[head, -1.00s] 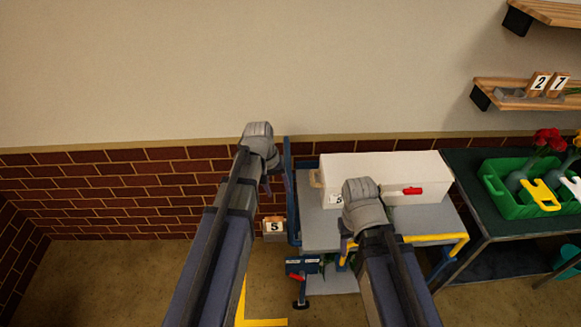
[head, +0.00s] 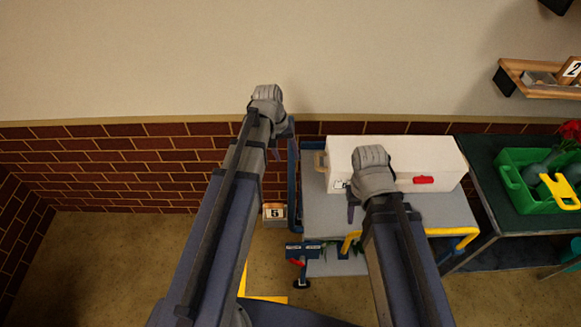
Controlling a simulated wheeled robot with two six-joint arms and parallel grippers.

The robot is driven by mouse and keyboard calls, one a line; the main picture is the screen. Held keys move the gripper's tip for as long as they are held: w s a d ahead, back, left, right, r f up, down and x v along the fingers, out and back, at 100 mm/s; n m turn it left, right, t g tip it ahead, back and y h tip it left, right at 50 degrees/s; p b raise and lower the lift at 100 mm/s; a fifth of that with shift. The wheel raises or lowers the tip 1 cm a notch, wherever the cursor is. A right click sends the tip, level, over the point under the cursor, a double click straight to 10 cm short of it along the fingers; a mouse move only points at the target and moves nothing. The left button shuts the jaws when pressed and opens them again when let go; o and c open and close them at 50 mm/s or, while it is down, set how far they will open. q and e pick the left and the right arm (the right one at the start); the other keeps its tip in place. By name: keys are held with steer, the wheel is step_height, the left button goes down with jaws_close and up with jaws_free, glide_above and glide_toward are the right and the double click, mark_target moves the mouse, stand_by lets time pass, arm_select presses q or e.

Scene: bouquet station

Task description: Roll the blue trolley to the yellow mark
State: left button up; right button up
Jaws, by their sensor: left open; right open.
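The blue trolley (head: 420,211) has a grey top, a lower shelf and a yellow handle bar (head: 455,232) along its near side. A white box with a red latch (head: 440,165) stands on its top. The yellow mark (head: 265,299) is an L-shaped line on the floor, left of the trolley and partly hidden by my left arm. My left gripper (head: 288,132) is open beside the trolley's blue upright at its left end; I cannot tell whether they touch. My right gripper (head: 353,207) is open and empty over the trolley's near side, and my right arm hides part of the handle bar.
A dark green table (head: 480,165) with a green crate (head: 525,195) stands close to the trolley's right. A small number sign (head: 273,212) is by the wall, left of the trolley. A brick wall (head: 110,165) runs behind. The floor at the left (head: 90,260) is clear.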

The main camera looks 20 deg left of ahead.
mark_target(291, 168)
arm_select(q)
steer(key=f+b, duration=0.4)
steer(key=d+f+b, duration=0.1)
steer(key=f+b, duration=0.1)
steer(key=shift+w+d+f, duration=0.1)
steer(key=shift+w+f, duration=0.05)
steer(key=shift+f, duration=0.1)
jaws_close()
stand_by(0.3)
stand_by(0.9)
